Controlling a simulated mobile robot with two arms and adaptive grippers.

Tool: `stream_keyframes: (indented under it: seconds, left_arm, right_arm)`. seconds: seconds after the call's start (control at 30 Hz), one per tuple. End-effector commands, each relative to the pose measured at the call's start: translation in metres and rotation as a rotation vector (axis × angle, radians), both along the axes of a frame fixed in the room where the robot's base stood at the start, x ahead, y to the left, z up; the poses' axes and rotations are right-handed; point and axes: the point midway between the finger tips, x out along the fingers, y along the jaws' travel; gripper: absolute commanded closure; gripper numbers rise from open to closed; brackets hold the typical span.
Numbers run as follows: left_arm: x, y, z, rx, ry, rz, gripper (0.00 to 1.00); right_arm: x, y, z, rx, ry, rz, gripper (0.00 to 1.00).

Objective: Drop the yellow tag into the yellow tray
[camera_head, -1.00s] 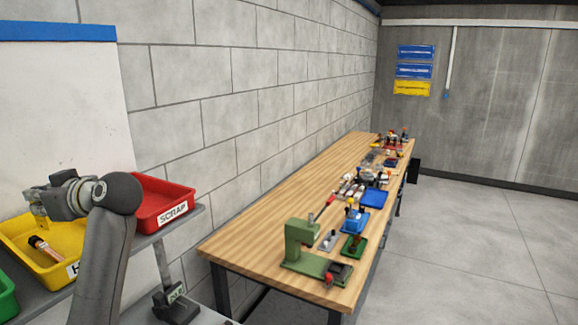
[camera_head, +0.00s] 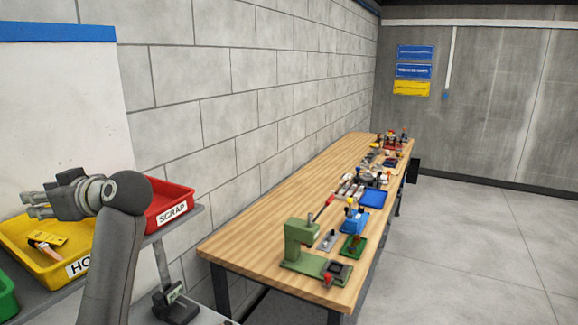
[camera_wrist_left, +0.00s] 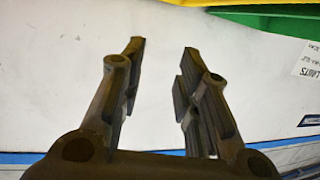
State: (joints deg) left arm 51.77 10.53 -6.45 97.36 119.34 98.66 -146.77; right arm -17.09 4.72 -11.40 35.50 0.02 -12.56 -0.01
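The yellow tag (camera_head: 50,239) lies inside the yellow tray (camera_head: 72,249), beside a copper-coloured piece with a dark end (camera_head: 43,249). The tray stands on a grey rack at the lower left, its label partly hidden by my arm. My left gripper (camera_head: 28,205) is above the back of the tray, apart from the tag. Its two fingers are spread with nothing between them, as the left wrist view also shows (camera_wrist_left: 163,48). A strip of yellow (camera_wrist_left: 185,2) shows at the top of that view. My right gripper is not in view.
A red SCRAP tray (camera_head: 168,205) stands right of the yellow tray, and a green tray (camera_head: 6,298) to its left. A wooden bench (camera_head: 250,240) with a green press (camera_head: 300,245) and several small items runs along the wall. The floor at right is clear.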

Motion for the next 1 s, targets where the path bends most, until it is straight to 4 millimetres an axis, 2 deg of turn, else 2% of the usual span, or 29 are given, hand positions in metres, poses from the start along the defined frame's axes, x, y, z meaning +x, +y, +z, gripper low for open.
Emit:
stream_keyframes:
  seconds: [0.2, 0.43, 0.6, 1.0]
  left_arm:
    - [-0.012, -0.047, 0.010, -0.003, -0.003, -0.004, 0.70]
    - [-0.022, -0.083, 0.017, -0.001, 0.000, -0.003, 0.70]
    - [-0.026, -0.093, 0.019, -0.001, -0.001, 0.000, 0.70]
    - [-0.026, -0.094, 0.020, 0.000, -0.001, 0.000, 0.70]
  right_arm:
    - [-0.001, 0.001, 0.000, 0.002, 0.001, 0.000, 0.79]
    - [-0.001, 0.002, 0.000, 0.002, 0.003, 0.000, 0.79]
    - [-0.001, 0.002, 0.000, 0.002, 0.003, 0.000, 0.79]
    - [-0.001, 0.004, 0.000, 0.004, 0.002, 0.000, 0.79]
